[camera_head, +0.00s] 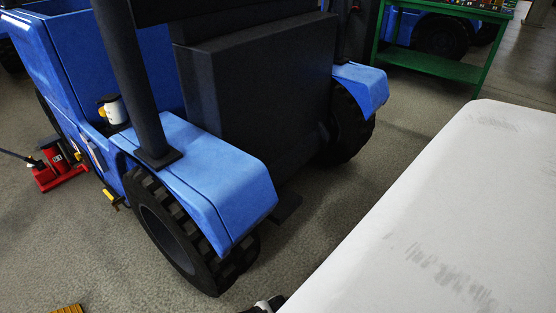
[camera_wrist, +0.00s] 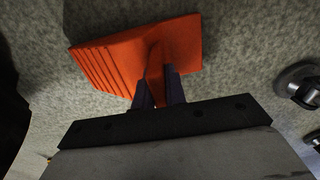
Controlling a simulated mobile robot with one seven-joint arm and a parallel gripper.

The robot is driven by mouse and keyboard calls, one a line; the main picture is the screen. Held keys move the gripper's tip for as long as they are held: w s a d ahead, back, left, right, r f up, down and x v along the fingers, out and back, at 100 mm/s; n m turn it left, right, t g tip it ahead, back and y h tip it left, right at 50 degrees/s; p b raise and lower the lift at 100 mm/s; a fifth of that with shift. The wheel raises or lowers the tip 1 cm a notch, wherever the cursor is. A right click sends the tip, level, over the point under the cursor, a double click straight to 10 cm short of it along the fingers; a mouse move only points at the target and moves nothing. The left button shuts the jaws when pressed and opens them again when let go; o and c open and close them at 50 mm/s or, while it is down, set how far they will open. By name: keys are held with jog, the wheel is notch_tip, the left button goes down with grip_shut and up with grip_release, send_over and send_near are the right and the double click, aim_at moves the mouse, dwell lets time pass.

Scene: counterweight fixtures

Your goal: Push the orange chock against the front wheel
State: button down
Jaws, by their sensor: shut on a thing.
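The orange chock (camera_wrist: 125,55) is a ribbed wedge with an upright fin, seen in the wrist view on the grey floor. My gripper (camera_wrist: 158,88) is shut on the fin, with its dark fingers on both sides of it. In the head view, the near black wheel (camera_head: 232,268) stands under the blue fender of the blue vehicle (camera_head: 210,175). A dark rounded shape (camera_wrist: 10,115), perhaps a tyre, is at the left edge of the wrist view, apart from the chock. I do not make out the held chock in the head view.
A yellow-orange ribbed piece (camera_head: 66,309) is cut off at the lower left edge. A red jack (camera_head: 56,168) stands left of the vehicle. A green bench (camera_head: 435,66) is at the back right.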

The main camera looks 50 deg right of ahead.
jog(key=shift+f+b, duration=0.3)
jog(key=shift+f, duration=0.1)
dwell(0.4)
jog(key=c, duration=1.4)
grip_release()
jog(key=shift+o, duration=0.2)
